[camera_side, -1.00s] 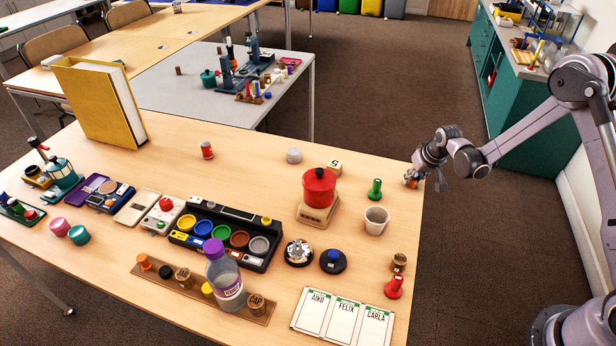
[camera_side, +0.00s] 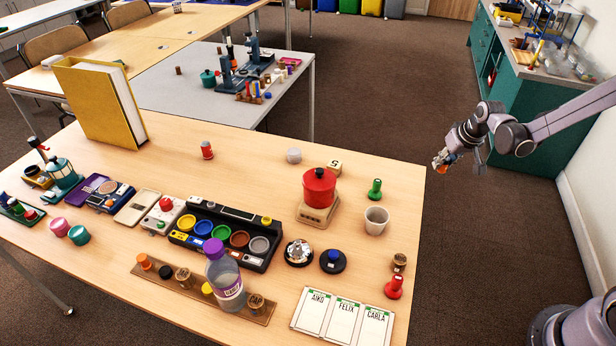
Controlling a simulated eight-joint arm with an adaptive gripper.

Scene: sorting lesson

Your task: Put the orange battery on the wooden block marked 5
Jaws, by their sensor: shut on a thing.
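My gripper (camera_side: 438,164) is just past the right edge of the table, above the floor in the picture. It is shut on a small orange thing, the orange battery (camera_side: 441,160), which is mostly hidden by the fingers. The wooden block marked 5 (camera_side: 334,167) lies on the table towards the back right, its 5 facing up. It is to the left of my gripper and stands just behind the red pot. The top of the block looks bare.
The red pot (camera_side: 319,188) sits on a scale close to the block. A white round item (camera_side: 294,155), a green peg (camera_side: 375,189) and a white cup (camera_side: 376,220) stand nearby. The table (camera_side: 260,150) is clear between the red can (camera_side: 207,150) and the white item.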

